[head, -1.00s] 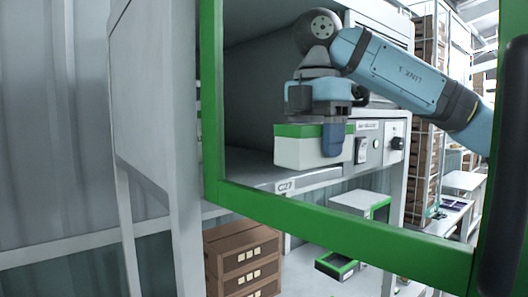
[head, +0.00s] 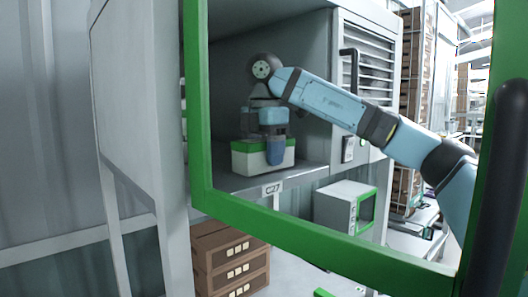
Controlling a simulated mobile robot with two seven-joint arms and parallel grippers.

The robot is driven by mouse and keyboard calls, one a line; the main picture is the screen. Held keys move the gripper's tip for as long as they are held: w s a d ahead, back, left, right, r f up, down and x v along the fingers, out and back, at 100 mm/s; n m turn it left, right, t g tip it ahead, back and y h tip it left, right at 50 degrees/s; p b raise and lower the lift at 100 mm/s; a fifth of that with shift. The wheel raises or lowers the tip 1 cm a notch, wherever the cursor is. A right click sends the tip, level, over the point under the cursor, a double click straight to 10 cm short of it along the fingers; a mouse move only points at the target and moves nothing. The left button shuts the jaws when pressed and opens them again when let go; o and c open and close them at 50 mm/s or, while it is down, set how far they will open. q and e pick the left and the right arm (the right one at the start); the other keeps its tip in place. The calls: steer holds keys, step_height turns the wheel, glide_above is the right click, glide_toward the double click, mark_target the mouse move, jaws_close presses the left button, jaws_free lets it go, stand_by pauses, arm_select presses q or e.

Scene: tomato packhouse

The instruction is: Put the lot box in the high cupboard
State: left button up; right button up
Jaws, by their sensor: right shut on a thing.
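The lot box (head: 246,162), white with a green top, is inside the high cupboard (head: 225,187), low over its shelf near the front. I cannot tell whether its underside touches the shelf. My right gripper (head: 275,150) is on top of the box and shut on it, one blue finger down its front side. My right arm reaches in from the right. The cupboard's green-framed door (head: 300,237) stands open across the foreground, and the box shows through its frame. A label reading C27 sits on the shelf edge. My left gripper is not in view.
Brown drawers or crates (head: 230,262) stand below the cupboard. A white unit with a green-edged front (head: 345,207) is at lower right. A louvred panel (head: 370,80) and a small switch box flank the opening. The cupboard's inside behind the box looks clear.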

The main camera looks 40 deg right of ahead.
steer(key=shift+a+f, duration=0.1)
steer(key=shift+f, duration=0.15)
steer(key=o, duration=1)
steer(key=shift+o, duration=0.2)
steer(key=shift+r, duration=4)
